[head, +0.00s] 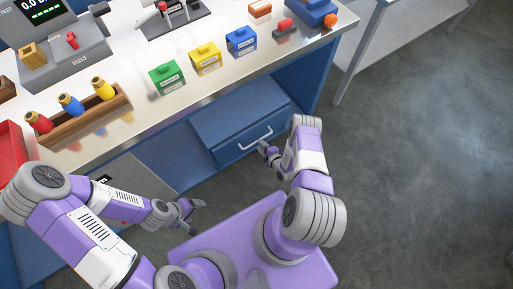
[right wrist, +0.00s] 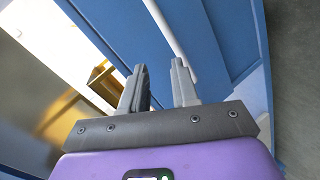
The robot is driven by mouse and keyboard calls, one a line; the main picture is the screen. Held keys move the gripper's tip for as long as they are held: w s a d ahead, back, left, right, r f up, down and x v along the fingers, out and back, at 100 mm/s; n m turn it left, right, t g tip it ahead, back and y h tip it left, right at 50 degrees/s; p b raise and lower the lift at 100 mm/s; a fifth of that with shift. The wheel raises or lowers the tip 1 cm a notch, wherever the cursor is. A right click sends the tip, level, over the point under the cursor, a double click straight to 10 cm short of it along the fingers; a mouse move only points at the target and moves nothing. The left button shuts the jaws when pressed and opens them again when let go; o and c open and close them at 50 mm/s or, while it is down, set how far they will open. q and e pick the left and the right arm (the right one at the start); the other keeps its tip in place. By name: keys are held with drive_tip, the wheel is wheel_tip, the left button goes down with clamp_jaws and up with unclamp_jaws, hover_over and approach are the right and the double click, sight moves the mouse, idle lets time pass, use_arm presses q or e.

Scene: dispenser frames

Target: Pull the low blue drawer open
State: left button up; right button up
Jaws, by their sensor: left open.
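The low blue drawer (head: 233,136) is under the workbench, with a pale bar handle (head: 256,137) on its front. My right gripper (head: 265,148) is at the drawer front, close to the handle. In the right wrist view, its two fingers (right wrist: 159,68) stand apart with nothing seen between them. My left gripper (head: 194,209) is open and empty, low in front of the bench.
The steel benchtop (head: 140,110) carries green (head: 167,79), yellow (head: 205,60) and blue (head: 241,42) boxes and a wooden rack (head: 90,123) of coloured bottles. A grey cabinet door (head: 128,178) is left of the drawer. The floor (head: 420,170) to the right is clear.

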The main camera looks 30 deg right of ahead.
sight(256, 142)
drive_tip(key=w+f+n+t+b, duration=0.1)
drive_tip(key=w+f+n+b, duration=0.1)
drive_tip(key=w+f+n+t+b, duration=0.1)
drive_tip(key=w+f+n+b, duration=0.1)
drive_tip(key=w+f, duration=0.1)
drive_tip(key=shift+w+d+n+b, duration=0.1)
drive_tip(key=shift+w+n+b, duration=0.2)
drive_tip(key=shift+w+b, duration=0.1)
use_arm(q)
wheel_tip(256, 142, down, 6)
drive_tip(key=shift+r, duration=0.1)
use_arm(e)
drive_tip(key=shift+s, duration=0.1)
clamp_jaws()
